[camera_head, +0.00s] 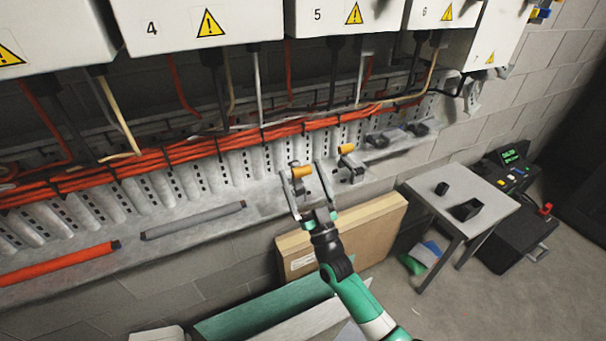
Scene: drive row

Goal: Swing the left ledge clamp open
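The left ledge clamp (301,172) sits on the grey ledge and has a short orange-yellow handle on top. A second, similar clamp (351,168) stands just to its right on the ledge. My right gripper (301,168) reaches up from below, with its two fingers apart, one to each side of the left clamp. Whether the fingers touch the clamp cannot be told. The lower part of the left clamp is partly hidden by the gripper. My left gripper is not in view.
Orange cables (190,150) run along the slotted tray behind the ledge. A grey tube (193,220) and an orange tube (60,264) lie on the ledge at left. Numbered white boxes (200,22) hang above. A cardboard box (345,237) leans below; a small table (460,200) stands right.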

